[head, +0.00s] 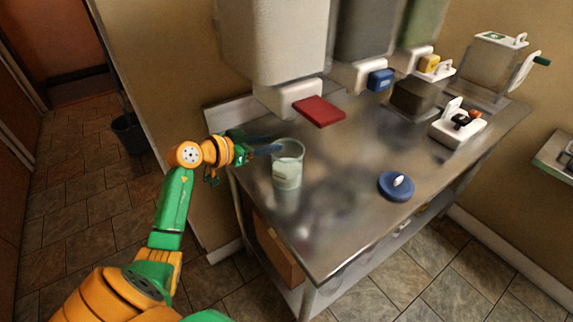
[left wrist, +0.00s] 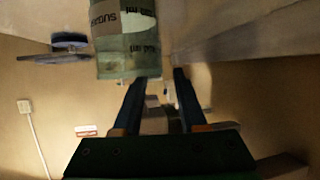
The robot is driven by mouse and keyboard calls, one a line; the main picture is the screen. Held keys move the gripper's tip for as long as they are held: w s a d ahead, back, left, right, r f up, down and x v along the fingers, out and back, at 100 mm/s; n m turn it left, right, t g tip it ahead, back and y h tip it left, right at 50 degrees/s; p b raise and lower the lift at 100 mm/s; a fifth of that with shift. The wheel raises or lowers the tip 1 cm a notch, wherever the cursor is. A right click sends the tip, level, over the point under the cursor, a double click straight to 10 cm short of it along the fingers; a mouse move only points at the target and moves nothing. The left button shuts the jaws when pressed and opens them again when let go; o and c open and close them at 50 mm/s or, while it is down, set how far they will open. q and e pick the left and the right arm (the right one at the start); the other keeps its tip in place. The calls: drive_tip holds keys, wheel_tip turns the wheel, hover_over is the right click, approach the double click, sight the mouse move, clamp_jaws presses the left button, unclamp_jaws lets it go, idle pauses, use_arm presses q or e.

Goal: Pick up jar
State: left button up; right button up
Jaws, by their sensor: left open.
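A clear, greenish glass jar (head: 287,165) stands upright near the front left part of the metal table in the head view. Something pale is inside it. In the left wrist view the jar (left wrist: 127,50) fills the upper middle and shows a label reading "SUGAR". My left gripper (head: 268,149) is at the jar's upper left side, with its fingers open. In the left wrist view the two dark fingers (left wrist: 155,82) point toward the jar, with its lower end near the left fingertip; I cannot tell if they touch. My right gripper is not in view.
A blue disc with a white knob (head: 396,187) lies on the metal table (head: 345,215) to the right. A red block (head: 319,111) lies behind the jar. Large containers, a dark box (head: 413,96) and a white device (head: 458,125) stand farther back. The table's middle is clear.

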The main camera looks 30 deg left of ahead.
use_arm(q)
drive_tip(key=x, duration=0.2)
drive_tip(key=shift+w+f, duration=0.1)
drive_tip(key=shift+w, duration=0.15)
drive_tip(key=shift+s, duration=0.3)
clamp_jaws()
drive_tip(key=shift+d, duration=0.1)
idle(0.7)
